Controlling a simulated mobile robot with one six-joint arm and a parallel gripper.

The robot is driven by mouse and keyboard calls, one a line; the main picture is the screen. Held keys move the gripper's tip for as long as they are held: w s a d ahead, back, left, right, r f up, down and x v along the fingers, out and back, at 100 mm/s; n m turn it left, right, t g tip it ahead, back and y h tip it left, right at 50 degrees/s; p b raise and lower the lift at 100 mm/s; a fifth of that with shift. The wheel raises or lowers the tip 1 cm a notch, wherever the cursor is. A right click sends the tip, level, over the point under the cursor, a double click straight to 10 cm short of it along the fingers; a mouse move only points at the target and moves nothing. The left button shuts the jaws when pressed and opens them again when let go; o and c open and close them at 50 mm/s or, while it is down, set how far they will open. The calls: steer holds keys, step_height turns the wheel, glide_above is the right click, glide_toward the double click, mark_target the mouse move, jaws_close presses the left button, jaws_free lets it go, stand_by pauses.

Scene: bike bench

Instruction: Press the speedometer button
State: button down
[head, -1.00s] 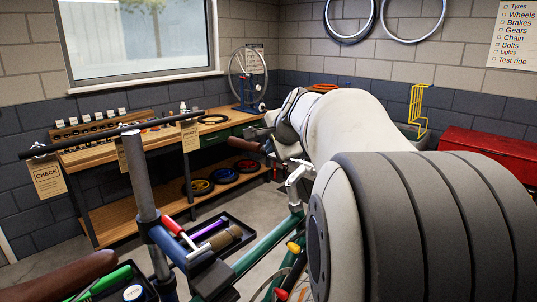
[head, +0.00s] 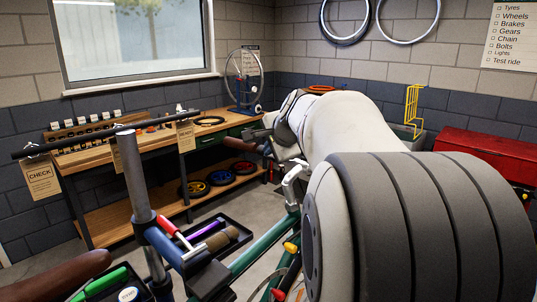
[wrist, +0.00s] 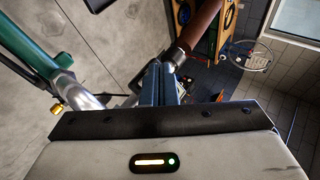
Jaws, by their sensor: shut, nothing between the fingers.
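My gripper (wrist: 164,72) shows in the wrist view as two blue-grey fingers held together, with nothing between them. It points at the silver bar and brown grip (wrist: 200,26) of the bike's handlebar, close to the silver collar. There the brown grip (head: 247,165) and the silver handlebar (head: 293,185) show just left of my arm, above the teal bike frame (head: 262,250). I cannot make out the speedometer or its button in either view.
A work stand post (head: 137,180) with a tool tray (head: 215,238) stands at the front left. Behind it is a wooden bench (head: 105,155) with small parts and tyres. A red toolbox (head: 490,155) is at the right. Some bare floor shows between bench and bike.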

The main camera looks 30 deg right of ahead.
stand_by(0.3)
steer(key=shift+s+a+r+p, duration=0.1)
steer(key=shift+a+r+p, duration=0.2)
steer(key=shift+r+p, duration=0.1)
steer(key=s+a+r+p, duration=0.1)
steer(key=a+r+p, duration=0.2)
steer(key=r+p, duration=0.1)
steer(key=shift+s+a+r, duration=0.15)
steer(key=shift+a+r, duration=0.15)
steer(key=shift+a, duration=0.05)
stand_by(0.3)
